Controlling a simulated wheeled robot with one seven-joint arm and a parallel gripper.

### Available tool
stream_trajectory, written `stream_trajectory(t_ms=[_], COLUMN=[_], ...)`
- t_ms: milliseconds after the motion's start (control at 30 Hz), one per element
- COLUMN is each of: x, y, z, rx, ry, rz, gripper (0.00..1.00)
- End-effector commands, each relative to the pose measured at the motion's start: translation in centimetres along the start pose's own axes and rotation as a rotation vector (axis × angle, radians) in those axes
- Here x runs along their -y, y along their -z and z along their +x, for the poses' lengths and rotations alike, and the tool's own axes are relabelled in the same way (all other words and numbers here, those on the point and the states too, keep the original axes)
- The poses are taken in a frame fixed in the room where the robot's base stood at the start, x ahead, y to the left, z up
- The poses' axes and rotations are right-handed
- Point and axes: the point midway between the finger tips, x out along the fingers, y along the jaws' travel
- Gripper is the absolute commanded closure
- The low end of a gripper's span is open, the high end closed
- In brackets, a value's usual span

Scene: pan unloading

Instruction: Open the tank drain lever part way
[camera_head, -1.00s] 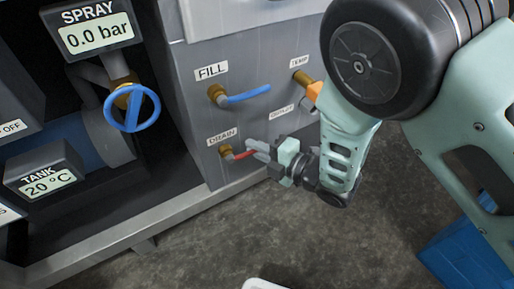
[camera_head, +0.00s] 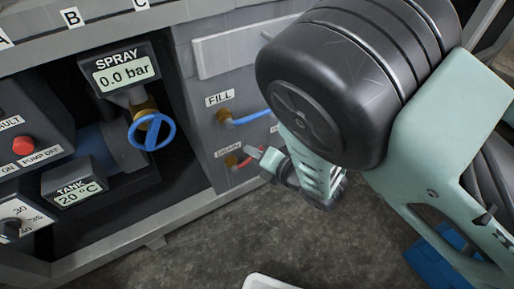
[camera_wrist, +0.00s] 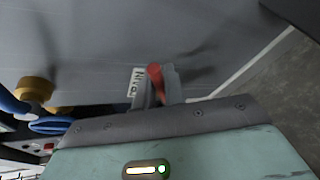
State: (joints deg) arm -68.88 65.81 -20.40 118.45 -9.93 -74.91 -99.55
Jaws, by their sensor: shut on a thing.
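The red drain lever (camera_head: 243,162) sits on a brass valve below the blue fill lever on the grey panel, beside the DRAIN label (camera_head: 228,151). In the head view my gripper (camera_head: 264,158) is at the lever's outer end, partly hidden by my arm. In the wrist view the red lever (camera_wrist: 155,78) shows between the fingertips of my gripper (camera_wrist: 156,90), which are shut on it. The exact angle of the lever is hard to tell from here.
The blue fill lever (camera_head: 250,117) is just above. A blue spray handwheel (camera_head: 152,132) and the tank display (camera_head: 76,186) reading 20 °C are to the left. A blue object (camera_head: 440,258) stands on the floor at lower right.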

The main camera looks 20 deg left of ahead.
Motion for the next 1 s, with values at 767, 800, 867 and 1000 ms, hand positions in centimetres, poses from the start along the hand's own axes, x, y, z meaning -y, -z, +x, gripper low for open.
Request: stream_trajectory(t_ms=[767, 800, 867, 1000], x=[-0.36, -0.37, -0.40, -0.44], y=[0.03, 0.03, 0.04, 0.04], z=[-0.16, -0.15, -0.14, -0.11], rx=[0.014, 0.014, 0.014, 0.014], ry=[0.033, 0.033, 0.032, 0.031], rz=[-0.072, -0.072, -0.072, -0.072], gripper=[0.69, 0.67, 0.67, 0.67])
